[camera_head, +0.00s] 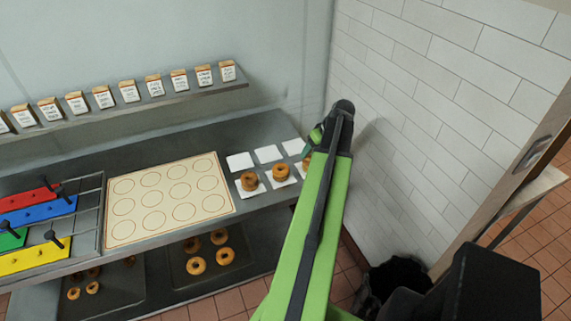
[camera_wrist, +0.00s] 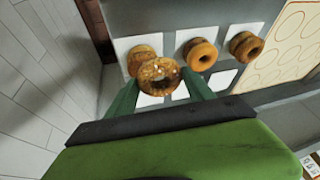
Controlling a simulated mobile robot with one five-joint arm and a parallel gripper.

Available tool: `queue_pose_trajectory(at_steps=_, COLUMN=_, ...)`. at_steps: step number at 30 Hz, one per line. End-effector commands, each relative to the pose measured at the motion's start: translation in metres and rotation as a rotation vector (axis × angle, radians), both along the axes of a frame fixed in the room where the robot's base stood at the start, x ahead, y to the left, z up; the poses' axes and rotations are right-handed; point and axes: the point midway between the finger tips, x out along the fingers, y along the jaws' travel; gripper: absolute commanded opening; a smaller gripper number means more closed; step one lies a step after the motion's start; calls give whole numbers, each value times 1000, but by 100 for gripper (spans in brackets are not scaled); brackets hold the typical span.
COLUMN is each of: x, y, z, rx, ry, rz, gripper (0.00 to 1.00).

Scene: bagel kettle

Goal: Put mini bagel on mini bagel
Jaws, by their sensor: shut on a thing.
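My gripper (camera_wrist: 160,88) is shut on a seeded mini bagel (camera_wrist: 160,70), held between its two green fingers. Another mini bagel (camera_wrist: 139,58) sits on a white square just beyond and partly behind the held one; I cannot tell whether they touch. In the head view, my gripper (camera_head: 318,135) is at the right end of the counter, near the tiled wall. The bagel beneath it (camera_head: 306,161) is mostly hidden by my green arm, and the held one cannot be made out there.
Two more bagel piles (camera_head: 249,181) (camera_head: 281,172) stand on white squares to the left. A cream mat (camera_head: 170,196) with printed circles lies beside them. Bagels on trays (camera_head: 208,255) fill the lower shelf. The tiled wall (camera_head: 440,90) is close on the right.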

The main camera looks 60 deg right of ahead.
Motion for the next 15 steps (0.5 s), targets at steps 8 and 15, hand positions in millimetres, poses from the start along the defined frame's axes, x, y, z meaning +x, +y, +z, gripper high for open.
queue_pose_trajectory(at_steps=8, x=-21, y=44, z=73, rx=3, ry=-1, rz=161, gripper=22)
queue_pose_trajectory(at_steps=15, x=-10, y=49, z=58, rx=3, ry=-2, rz=182, gripper=22)
